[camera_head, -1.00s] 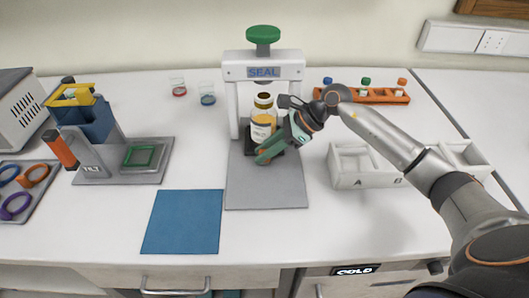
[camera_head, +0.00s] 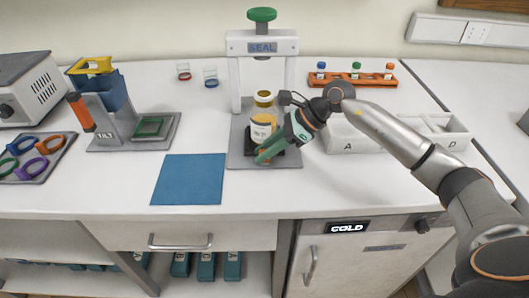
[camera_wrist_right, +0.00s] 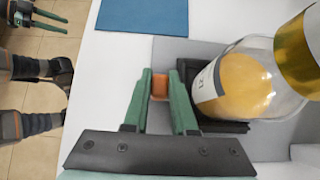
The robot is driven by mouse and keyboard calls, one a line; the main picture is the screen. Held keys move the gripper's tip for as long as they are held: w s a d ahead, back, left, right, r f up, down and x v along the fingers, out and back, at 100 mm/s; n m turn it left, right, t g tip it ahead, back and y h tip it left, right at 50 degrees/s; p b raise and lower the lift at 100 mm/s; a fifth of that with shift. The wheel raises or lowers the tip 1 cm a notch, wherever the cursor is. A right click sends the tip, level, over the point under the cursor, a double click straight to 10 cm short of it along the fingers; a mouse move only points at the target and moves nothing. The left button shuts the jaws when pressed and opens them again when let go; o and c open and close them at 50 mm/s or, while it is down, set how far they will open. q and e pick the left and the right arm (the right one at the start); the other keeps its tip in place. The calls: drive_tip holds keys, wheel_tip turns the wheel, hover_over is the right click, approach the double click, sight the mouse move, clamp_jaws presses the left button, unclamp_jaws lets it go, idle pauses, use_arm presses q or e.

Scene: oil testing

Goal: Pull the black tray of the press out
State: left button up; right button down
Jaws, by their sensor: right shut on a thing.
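The press (camera_head: 262,47) has a white frame, a green knob and a "SEAL" label above a grey base plate (camera_head: 237,140). Its black tray (camera_head: 294,160) sits at the front part of that plate, forward of the posts. A bottle of yellow liquid (camera_head: 263,131) with a gold cap stands on the tray. My right gripper (camera_head: 264,156) is low at the tray's front. In the right wrist view, its green fingers (camera_wrist_right: 160,88) are shut on the tray's orange-brown handle (camera_wrist_right: 159,84); the tray (camera_wrist_right: 218,125) and bottle (camera_wrist_right: 247,80) are beside them.
A blue mat (camera_head: 188,180) lies left of the press. A white divided box (camera_head: 347,146) stands to the right, partly behind my right arm. A tilt stand (camera_head: 105,140) is at left, an orange vial rack (camera_head: 376,80) at back right. The counter in front of the press is clear.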

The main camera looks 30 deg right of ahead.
drive_tip(key=shift+s+a+f, duration=0.1)
drive_tip(key=shift+s, duration=0.1)
drive_tip(key=c, duration=1.2)
unclamp_jaws()
drive_tip(key=shift+o, duration=1)
drive_tip(key=shift+s, duration=0.1)
drive_tip(key=shift+r, duration=0.2)
drive_tip(key=b+v, duration=0.1)
drive_tip(key=v, duration=1.1)
drive_tip(key=shift+d, duration=0.2)
drive_tip(key=shift+r, duration=0.1)
